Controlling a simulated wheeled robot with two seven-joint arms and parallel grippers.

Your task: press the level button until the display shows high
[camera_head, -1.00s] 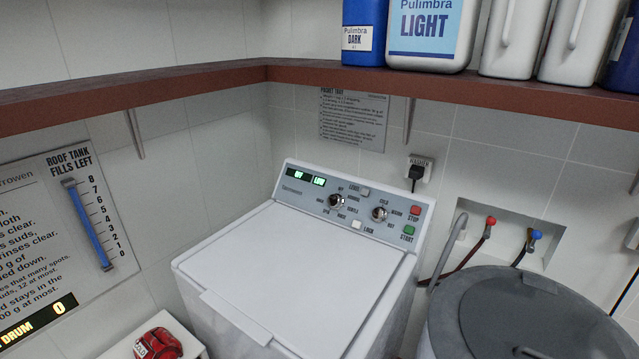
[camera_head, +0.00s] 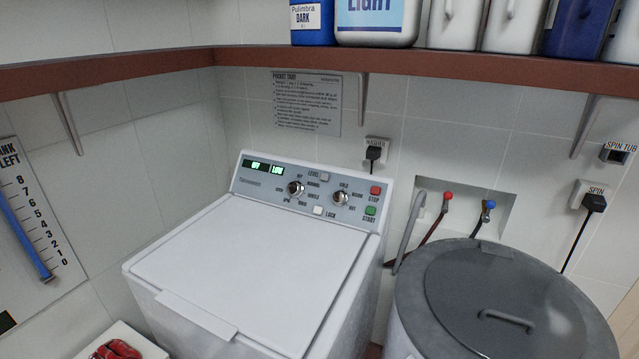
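The white washer (camera_head: 245,270) stands in the corner with its lid shut. Its grey control panel (camera_head: 262,195) tilts up at the back. The level button (camera_head: 325,176) is a small pale square beside the word LEVEL, at the panel's top middle. Two small dark displays with green text sit at the panel's upper left; the left display (camera_head: 255,165) seems to read OFF and the right display (camera_head: 277,170) reads LOW. Neither of my grippers is in view.
A grey lidded tub (camera_head: 410,285) stands close to the washer's right. A brown shelf (camera_head: 390,62) with bottles crosses above the panel. Red and blue taps (camera_head: 489,205) sit in a wall recess. A red item (camera_head: 115,350) lies on a white surface at lower left.

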